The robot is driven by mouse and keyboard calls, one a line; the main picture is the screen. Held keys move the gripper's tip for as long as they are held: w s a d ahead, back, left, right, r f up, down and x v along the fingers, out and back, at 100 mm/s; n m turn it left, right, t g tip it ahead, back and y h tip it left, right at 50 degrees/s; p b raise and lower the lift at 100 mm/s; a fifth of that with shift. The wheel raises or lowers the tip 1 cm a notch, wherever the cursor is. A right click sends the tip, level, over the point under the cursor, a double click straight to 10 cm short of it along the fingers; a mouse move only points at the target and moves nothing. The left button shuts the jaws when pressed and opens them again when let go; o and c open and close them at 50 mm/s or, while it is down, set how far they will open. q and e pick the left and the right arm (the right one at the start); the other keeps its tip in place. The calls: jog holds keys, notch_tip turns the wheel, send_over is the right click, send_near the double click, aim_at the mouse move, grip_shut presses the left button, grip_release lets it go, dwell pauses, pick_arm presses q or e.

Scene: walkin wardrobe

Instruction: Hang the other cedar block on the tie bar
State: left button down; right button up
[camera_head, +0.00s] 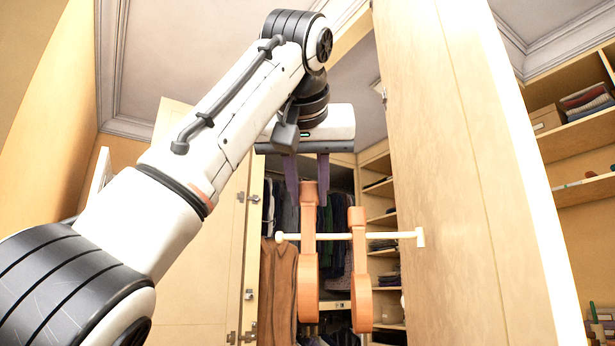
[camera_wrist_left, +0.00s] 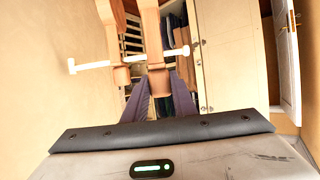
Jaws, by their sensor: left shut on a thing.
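The tie bar (camera_head: 335,237) is a pale horizontal rod with a knob at its left end and a plate at the door panel on its right; it also shows in the left wrist view (camera_wrist_left: 92,66). One orange-brown cedar block (camera_head: 361,300) hangs at the bar, nearer the plate. My left gripper (camera_head: 307,187) is above the bar, shut on the top of the other cedar block (camera_head: 307,285). This held block is upright and crosses the bar left of the first; I cannot tell whether its hook rests on the bar. The wrist view shows its top (camera_wrist_left: 158,82) between my fingers.
A tall wooden door panel (camera_head: 450,170) stands close on the right of the bar. Behind are hanging clothes, including a brown garment (camera_head: 279,285), and shelves (camera_head: 382,207). An open cabinet door (camera_head: 205,240) stands at the left.

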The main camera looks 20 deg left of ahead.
pick_arm(q)
jog(key=shift+w+a+r+p, duration=0.15)
jog(key=shift+w+p, duration=0.15)
jog(key=shift+w, duration=0.25)
jog(key=shift+w+a+f+p, duration=0.15)
jog(key=shift+w+p, duration=0.15)
jog(key=shift+w, duration=0.2)
jog(key=shift+w+a+r+p, duration=0.1)
jog(key=shift+w+a+p, duration=0.1)
jog(key=shift+w+p, duration=0.35)
jog(key=shift+w+a+p, duration=0.2)
jog(key=shift+w+p, duration=0.15)
jog(key=shift+w, duration=0.4)
jog(key=shift+w+a+f, duration=0.15)
jog(key=shift+w+f, duration=0.4)
jog(key=shift+w+a+f, duration=0.15)
jog(key=shift+w+f, duration=0.35)
pick_arm(e)
jog(key=shift+d+r, duration=0.3)
jog(key=shift+r, duration=0.35)
pick_arm(q)
jog(key=shift+f+b, duration=0.3)
jog(key=shift+b, duration=0.1)
pick_arm(e)
jog(key=shift+f, duration=0.35)
jog(key=shift+s, duration=0.1)
pick_arm(q)
jog(key=c, duration=1.4)
grip_release()
